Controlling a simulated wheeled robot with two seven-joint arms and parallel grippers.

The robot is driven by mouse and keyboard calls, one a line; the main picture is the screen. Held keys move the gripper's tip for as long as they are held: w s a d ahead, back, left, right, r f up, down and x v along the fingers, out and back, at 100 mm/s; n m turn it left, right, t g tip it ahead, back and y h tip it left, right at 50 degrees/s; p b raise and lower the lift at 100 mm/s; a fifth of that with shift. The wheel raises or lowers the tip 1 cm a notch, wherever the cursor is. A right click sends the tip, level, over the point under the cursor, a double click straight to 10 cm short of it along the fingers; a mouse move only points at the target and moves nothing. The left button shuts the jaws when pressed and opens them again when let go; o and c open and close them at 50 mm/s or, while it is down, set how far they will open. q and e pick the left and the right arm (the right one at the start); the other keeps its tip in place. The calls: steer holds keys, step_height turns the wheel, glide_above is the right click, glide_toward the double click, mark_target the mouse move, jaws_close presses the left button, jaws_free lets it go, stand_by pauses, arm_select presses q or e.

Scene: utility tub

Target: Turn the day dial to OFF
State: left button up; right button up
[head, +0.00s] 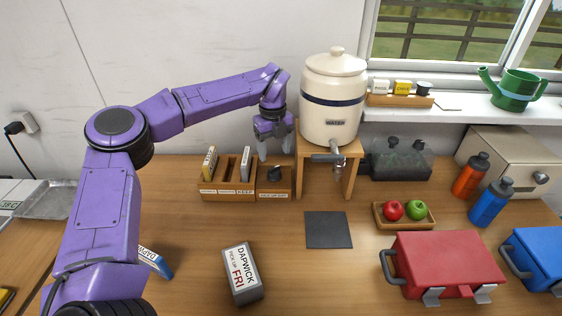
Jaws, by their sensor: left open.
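My right gripper is not in view.
The cream water crock (334,90) on its wooden stand (354,170) is close to the right of the gripper. The wooden rack (226,184) holding upright cards is left. A dark mat (328,230) lies nearby.

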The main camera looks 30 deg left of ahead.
mark_target(274, 168)
arm_select(q)
steer(key=s+f, duration=0.1)
steer(key=s+f+p, duration=0.1)
steer(key=f, duration=0.1)
steer(key=shift+a, duration=0.1)
steer(key=w+f, duration=0.1)
steer(key=f, duration=0.2)
steer(key=w+f, duration=0.1)
steer(key=shift+w+f+p, duration=0.35)
steer(key=shift+f, duration=0.05)
steer(key=shift+s+r, duration=0.35)
steer(key=shift+s, duration=0.3)
steer(key=c, duration=1.1)
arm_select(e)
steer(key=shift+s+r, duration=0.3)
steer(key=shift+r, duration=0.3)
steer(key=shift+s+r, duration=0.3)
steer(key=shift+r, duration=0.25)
